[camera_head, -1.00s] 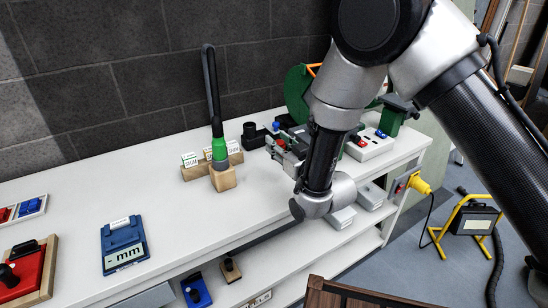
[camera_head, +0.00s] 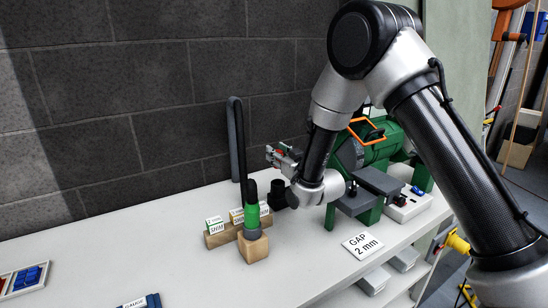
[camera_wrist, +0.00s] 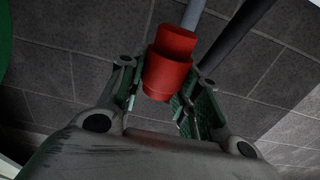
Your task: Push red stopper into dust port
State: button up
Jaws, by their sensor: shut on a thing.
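The red stopper (camera_wrist: 168,75) is between the two fingers of my gripper (camera_wrist: 160,92) in the wrist view, a stepped cylinder with both fingers against its sides. In the head view my gripper (camera_head: 280,153) is raised above the bench, with a small bit of red at its fingers. Below it a short black cylinder (camera_head: 278,190) stands on the bench; it may be the dust port, but I cannot tell. The stopper is apart from it. The green grinder (camera_head: 385,145) is partly hidden behind my arm.
A green-sleeved hose (camera_head: 251,200) stands in a wooden block (camera_head: 253,246), with shim holders (camera_head: 222,234) beside it. A GAP 2 mm card (camera_head: 362,245) lies in front of the grinder. A dark wall stands behind.

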jog(key=shift+f, duration=0.15)
jog(key=shift+f, duration=2.3)
jog(key=shift+f, duration=1.55)
jog(key=o, duration=1)
